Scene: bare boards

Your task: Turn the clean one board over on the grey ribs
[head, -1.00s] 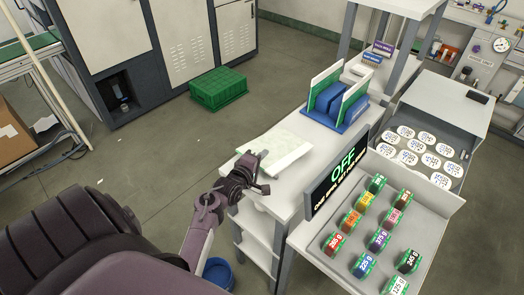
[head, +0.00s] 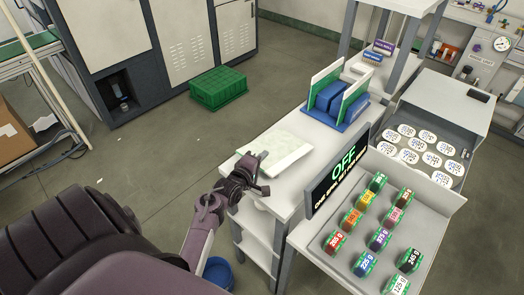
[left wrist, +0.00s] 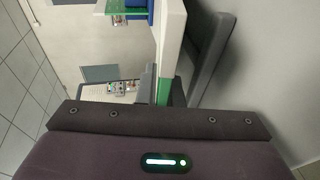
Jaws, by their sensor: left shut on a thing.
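A pale, whitish-green board (head: 277,147) is at the near end of the white bench, left of the blue rack, close to flat. My left gripper (head: 256,165) is at its near left edge and shut on it. In the left wrist view a white slab with a green strip (left wrist: 165,88) runs up from the wrist; it looks like the held board seen nearly edge-on. The fingertips are hard to make out. Grey ribs cannot be made out clearly; whether the board touches anything below it I cannot tell. My right gripper is not in view.
A blue rack (head: 322,117) with upright white-and-green boards stands behind the board. A black OFF sign (head: 341,172) and a tray of labelled coloured blocks (head: 440,210) are to the right. A green crate (head: 218,88) is on the floor; a blue bucket (head: 218,271) is below.

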